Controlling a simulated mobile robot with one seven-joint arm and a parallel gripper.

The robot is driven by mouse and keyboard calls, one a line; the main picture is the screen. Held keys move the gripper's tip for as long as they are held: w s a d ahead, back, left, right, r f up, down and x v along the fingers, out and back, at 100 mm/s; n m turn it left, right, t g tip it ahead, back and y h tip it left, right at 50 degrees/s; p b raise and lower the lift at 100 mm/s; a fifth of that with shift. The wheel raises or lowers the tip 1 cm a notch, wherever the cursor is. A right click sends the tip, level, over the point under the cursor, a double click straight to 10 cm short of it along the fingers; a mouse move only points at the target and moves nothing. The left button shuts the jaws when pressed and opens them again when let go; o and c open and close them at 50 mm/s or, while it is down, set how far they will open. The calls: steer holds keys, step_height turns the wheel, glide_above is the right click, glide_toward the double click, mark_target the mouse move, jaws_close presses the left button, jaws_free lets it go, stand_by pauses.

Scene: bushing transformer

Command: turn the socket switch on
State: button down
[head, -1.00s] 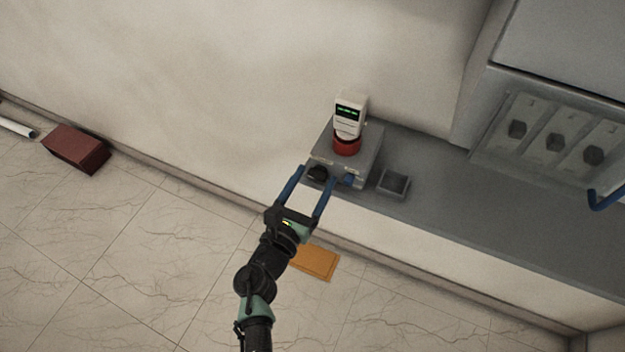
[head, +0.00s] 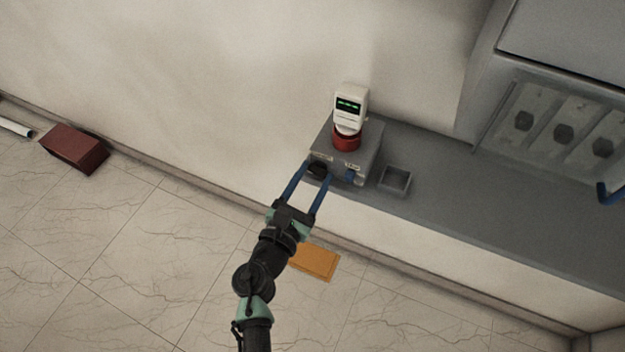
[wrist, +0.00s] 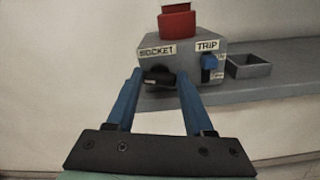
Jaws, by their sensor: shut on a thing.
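The socket switch is a black rotary knob (wrist: 158,76) under the "SOCKET" label (wrist: 157,50) on the front of a grey box (head: 362,137). In the head view the knob (head: 317,170) sits at the box's lower left. My gripper (head: 317,172) has its two blue fingers on either side of the knob and is shut on it. The wrist view also shows the fingers (wrist: 160,75) at the knob's two sides. The knob is partly covered by the fingers, and its exact setting is hard to read.
A blue switch (wrist: 209,62) under a "TRIP" label sits right of the knob. A red base with a white display unit (head: 350,105) stands on the box. A small open grey tray (head: 395,180) lies right on the grey ledge (head: 450,200). Panel switches (head: 563,135) are far right.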

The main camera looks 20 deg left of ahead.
steer(key=m+b, duration=0.2)
steer(key=m, duration=0.1)
steer(key=m+b, duration=0.1)
steer(key=shift+d+f+m, duration=0.1)
steer(key=shift+f+m, duration=0.15)
steer(key=shift+m, duration=0.15)
steer(key=m+b, duration=0.3)
steer(key=shift+m, duration=0.3)
steer(key=m+b, duration=0.3)
steer(key=m, duration=0.1)
steer(key=shift+d+f+b, duration=0.1)
steer(key=shift+f+b, duration=0.05)
steer(key=shift+b, duration=0.2)
steer(key=shift+m+b, duration=1)
steer(key=shift+m, duration=0.6)
steer(key=shift+c, duration=1.4)
jaws_free()
steer(key=shift+s, duration=0.1)
